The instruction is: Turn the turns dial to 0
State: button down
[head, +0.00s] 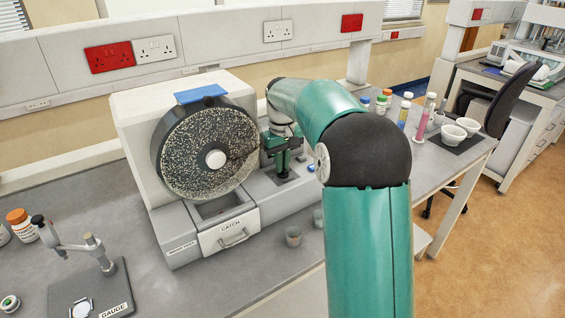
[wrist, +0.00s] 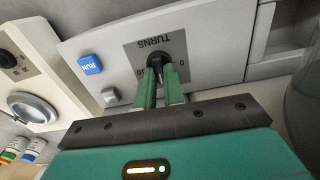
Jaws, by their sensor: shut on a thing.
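The turns dial (wrist: 158,58) is a small black knob on a dark square plate marked TURNS, upside down in the wrist view. A 0 mark shows right of the knob and another number left of it. My gripper (wrist: 160,78) is shut on the dial, with its two green fingers on either side of the knob. The fingers hide part of the knob, and I cannot tell where it points. In the head view my gripper (head: 283,172) reaches down to the front panel of the drum machine (head: 130,122), and the dial is hidden.
A blue RUN button (wrist: 90,65) and a grey button (wrist: 110,96) sit left of the dial in the wrist view. The CATCH drawer (head: 230,234) and small cups (head: 293,236) are near the machine's front. A gauge stand (head: 92,285) stands at the left.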

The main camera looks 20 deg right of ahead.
jog(key=n, duration=0.3)
jog(key=shift+a+n, duration=0.1)
jog(key=shift+n, duration=0.3)
jog(key=n, duration=0.3)
jog(key=shift+n, duration=0.3)
jog(key=n, duration=0.3)
jog(key=shift+n, duration=0.3)
jog(key=shift+s+a+n, duration=0.1)
jog(key=shift+s+n, duration=0.05)
jog(key=shift+n, duration=1.85)
jog(key=shift+r, duration=0.1)
jog(key=c, duration=1.5)
grip_release()
